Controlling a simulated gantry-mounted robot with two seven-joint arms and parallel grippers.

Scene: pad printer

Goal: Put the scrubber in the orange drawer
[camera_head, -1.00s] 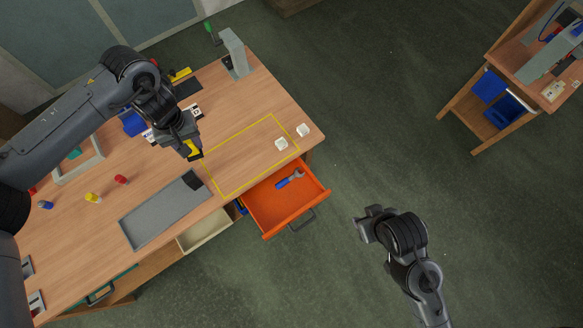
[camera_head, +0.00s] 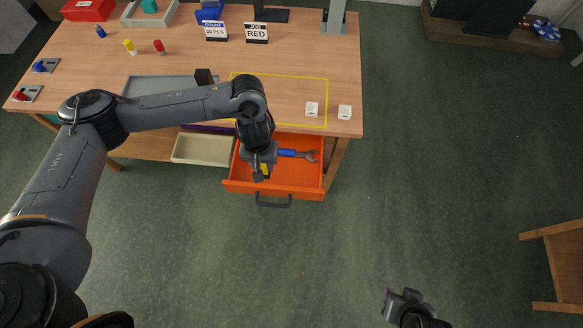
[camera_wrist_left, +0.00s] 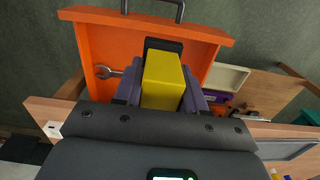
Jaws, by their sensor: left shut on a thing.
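The orange drawer (camera_head: 312,178) is pulled open below the table's front edge and also fills the top of the left wrist view (camera_wrist_left: 200,33). My left gripper (camera_head: 262,170) is over the left part of the drawer. It is shut on the scrubber (camera_wrist_left: 163,82), a yellow block with a dark end, which shows only as a small yellow patch in the head view (camera_head: 265,170). I cannot tell its exact height above the drawer floor. My right gripper (camera_head: 405,296) is at the bottom right over the floor, away from the table; its jaws are unclear.
A wrench with a blue handle (camera_head: 298,154) lies in the drawer, right of my left gripper. A cream drawer (camera_head: 203,149) is open to the left. Two white cubes (camera_head: 312,109) (camera_head: 345,112) sit near the table's front right corner. A grey tray (camera_head: 150,84) lies behind my left arm.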

